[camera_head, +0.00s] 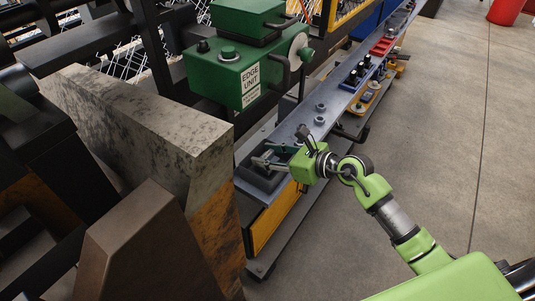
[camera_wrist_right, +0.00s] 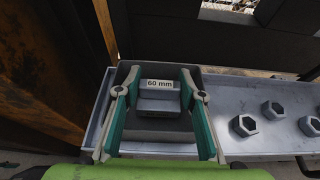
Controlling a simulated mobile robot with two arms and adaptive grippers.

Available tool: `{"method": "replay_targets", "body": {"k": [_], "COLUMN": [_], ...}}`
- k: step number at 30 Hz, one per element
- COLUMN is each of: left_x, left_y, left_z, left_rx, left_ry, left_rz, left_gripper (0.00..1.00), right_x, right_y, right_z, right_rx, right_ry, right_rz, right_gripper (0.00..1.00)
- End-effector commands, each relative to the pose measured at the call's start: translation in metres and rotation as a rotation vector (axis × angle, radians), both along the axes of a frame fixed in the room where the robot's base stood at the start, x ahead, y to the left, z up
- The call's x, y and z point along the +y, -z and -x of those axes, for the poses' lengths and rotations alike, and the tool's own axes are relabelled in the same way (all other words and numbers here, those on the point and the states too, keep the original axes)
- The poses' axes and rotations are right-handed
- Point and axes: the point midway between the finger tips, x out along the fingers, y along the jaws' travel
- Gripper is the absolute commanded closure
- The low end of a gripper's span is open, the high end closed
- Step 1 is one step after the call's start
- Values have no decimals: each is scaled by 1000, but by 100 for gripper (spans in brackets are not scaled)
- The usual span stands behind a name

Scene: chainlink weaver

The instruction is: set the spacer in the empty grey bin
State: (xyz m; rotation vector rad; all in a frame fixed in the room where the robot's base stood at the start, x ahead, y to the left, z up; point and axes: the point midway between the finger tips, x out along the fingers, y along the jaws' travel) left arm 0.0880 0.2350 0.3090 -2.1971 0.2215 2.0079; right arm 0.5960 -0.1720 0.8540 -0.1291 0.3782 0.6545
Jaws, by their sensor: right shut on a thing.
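The spacer (camera_wrist_right: 160,105) is a small grey block with a white "60 mm" label. In the right wrist view it sits between the two green fingers of my right gripper (camera_wrist_right: 158,88), which is shut on it. A dark grey bin (camera_wrist_right: 158,136) lies around and below the spacer; I cannot tell whether the spacer touches its floor. In the head view my right gripper (camera_head: 270,163) is at the near end of the long grey bench, over the dark bin (camera_head: 258,184). The spacer is hard to make out there. My left gripper is not in view.
Grey hex nuts (camera_wrist_right: 273,110) stand on the bench right of the bin. A green machine marked "EDGE UNIT" (camera_head: 224,75) stands behind the bench. A tall stone-like slab (camera_head: 130,115) rises close on the left. Open floor (camera_head: 450,120) lies to the right.

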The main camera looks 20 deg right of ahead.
Motion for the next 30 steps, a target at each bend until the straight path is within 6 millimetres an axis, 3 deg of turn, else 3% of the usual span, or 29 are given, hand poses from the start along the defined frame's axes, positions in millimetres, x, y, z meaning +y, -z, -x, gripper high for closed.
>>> {"method": "replay_targets", "body": {"k": [5,6,8,18,23,30], "left_x": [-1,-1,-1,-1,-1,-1], "left_y": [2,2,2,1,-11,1], "left_z": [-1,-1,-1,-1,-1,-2], "left_rx": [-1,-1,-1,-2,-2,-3], "left_ry": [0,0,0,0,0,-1], "left_rz": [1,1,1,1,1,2], "left_gripper": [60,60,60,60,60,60], "right_x": [0,0,0,0,0,-31], "right_y": [2,3,3,2,-15,-26], "right_z": [0,0,0,0,0,39], "right_rx": [-2,0,0,0,-3,1], "right_ry": [1,0,0,0,0,-1], "right_rz": [0,0,0,0,-1,6], "right_gripper": [92,61,47,47,47,47]}}
